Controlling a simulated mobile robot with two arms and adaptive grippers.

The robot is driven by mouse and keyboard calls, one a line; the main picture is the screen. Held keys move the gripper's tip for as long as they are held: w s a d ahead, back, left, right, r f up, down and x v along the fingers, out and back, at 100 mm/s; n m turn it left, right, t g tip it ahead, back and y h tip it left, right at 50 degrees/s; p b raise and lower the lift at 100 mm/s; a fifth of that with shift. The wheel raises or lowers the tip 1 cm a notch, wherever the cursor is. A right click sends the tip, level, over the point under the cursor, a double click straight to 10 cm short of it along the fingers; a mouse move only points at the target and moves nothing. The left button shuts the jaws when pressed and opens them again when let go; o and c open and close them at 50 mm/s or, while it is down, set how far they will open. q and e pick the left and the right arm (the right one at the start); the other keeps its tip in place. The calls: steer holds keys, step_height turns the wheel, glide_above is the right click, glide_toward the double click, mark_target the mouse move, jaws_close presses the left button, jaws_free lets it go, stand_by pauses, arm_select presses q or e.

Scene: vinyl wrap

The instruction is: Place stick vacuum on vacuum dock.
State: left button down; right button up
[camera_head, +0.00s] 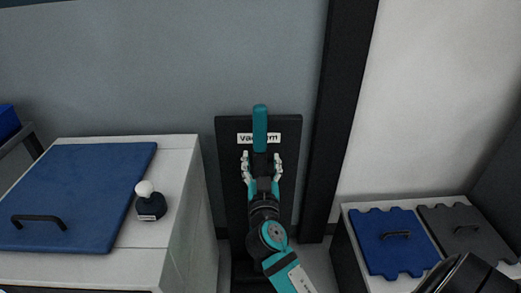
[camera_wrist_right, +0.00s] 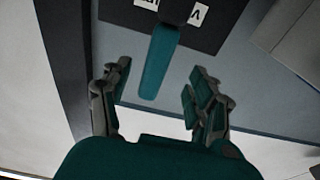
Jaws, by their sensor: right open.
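The stick vacuum (camera_head: 260,127) stands upright, its teal handle in front of the black vacuum dock (camera_head: 289,130). The dock is a tall panel with a white "vacuum" label, partly covered by the handle. My right gripper (camera_head: 262,160) is open, with its fingers to either side of the vacuum just below the teal handle in the head view. In the right wrist view the teal handle (camera_wrist_right: 157,67) shows beyond the open fingers (camera_wrist_right: 155,105), apart from them. The vacuum's lower part is hidden behind my right arm. My left gripper is not in view.
A white cabinet (camera_head: 190,220) stands left of the dock, with a blue panel (camera_head: 85,190) and a small black device with a white knob (camera_head: 150,200) on top. A black post (camera_head: 340,120) rises right of the dock. A low unit with blue (camera_head: 390,250) and dark lids (camera_head: 460,225) stands farther right.

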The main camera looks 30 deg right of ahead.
steer(key=s+a+f+n+g+y, duration=0.1)
steer(key=s+a+f+g+y, duration=0.15)
steer(key=s+f, duration=0.5)
steer(key=s+a+f+n+g+y, duration=0.15)
steer(key=s+f+g, duration=0.25)
steer(key=f, duration=0.6)
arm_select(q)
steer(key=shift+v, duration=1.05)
arm_select(e)
steer(key=s+a+f+n+g+y, duration=0.2)
steer(key=s+a+f+g+y, duration=0.1)
steer(key=s, duration=0.4)
steer(key=s+a+f+n+g+y, duration=0.3)
steer(key=s+a+f+g, duration=0.1)
steer(key=s+a+f, duration=0.2)
steer(key=shift+s+f+n, duration=0.35)
steer(key=shift+s+f, duration=0.4)
steer(key=shift+s, duration=0.05)
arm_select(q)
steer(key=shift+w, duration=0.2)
arm_select(e)
steer(key=shift+d, duration=0.1)
